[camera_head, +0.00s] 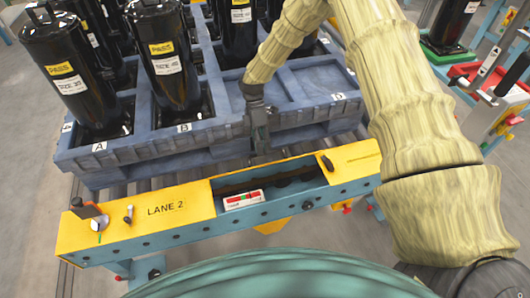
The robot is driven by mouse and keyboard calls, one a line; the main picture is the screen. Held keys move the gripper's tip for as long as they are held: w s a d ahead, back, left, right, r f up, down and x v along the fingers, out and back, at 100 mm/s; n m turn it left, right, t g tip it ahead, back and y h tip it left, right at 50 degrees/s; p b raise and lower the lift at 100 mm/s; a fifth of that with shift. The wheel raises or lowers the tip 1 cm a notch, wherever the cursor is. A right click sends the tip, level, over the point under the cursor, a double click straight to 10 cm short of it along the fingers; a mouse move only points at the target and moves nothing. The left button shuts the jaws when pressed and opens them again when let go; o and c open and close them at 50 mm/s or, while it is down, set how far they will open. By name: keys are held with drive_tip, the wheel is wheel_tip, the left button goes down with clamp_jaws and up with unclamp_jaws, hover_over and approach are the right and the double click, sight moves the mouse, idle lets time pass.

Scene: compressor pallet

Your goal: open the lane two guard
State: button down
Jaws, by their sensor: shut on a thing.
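The lane two guard station is a yellow-topped, blue-sided beam (165,210) marked "LANE 2", across the front of the pallet. Its top has a dark rectangular opening with a red, green and white label (243,200) at its left. A dark handle (327,163) stands at the opening's right. My gripper (261,150) points down at the gap between pallet and beam, behind the opening. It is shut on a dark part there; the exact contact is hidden.
A blue pallet (225,130) holds several black compressors (165,60) with PASS labels; slot D at right is empty. Rollers run beneath it. A red and green fixture (490,85) stands at the right. Grey floor is clear at left.

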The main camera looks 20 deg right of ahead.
drive_tip(key=shift+w+f, duration=0.55)
drive_tip(key=shift+f, duration=0.2)
drive_tip(key=c, duration=1.5)
unclamp_jaws()
drive_tip(key=shift+o, duration=0.4)
drive_tip(key=shift+w+f, duration=0.15)
drive_tip(key=shift+w, duration=0.05)
drive_tip(key=shift+s+r, duration=0.1)
drive_tip(key=shift+r, duration=0.1)
drive_tip(key=shift+c, duration=0.4)
drive_tip(key=shift+r, duration=0.1)
drive_tip(key=v, duration=1.2)
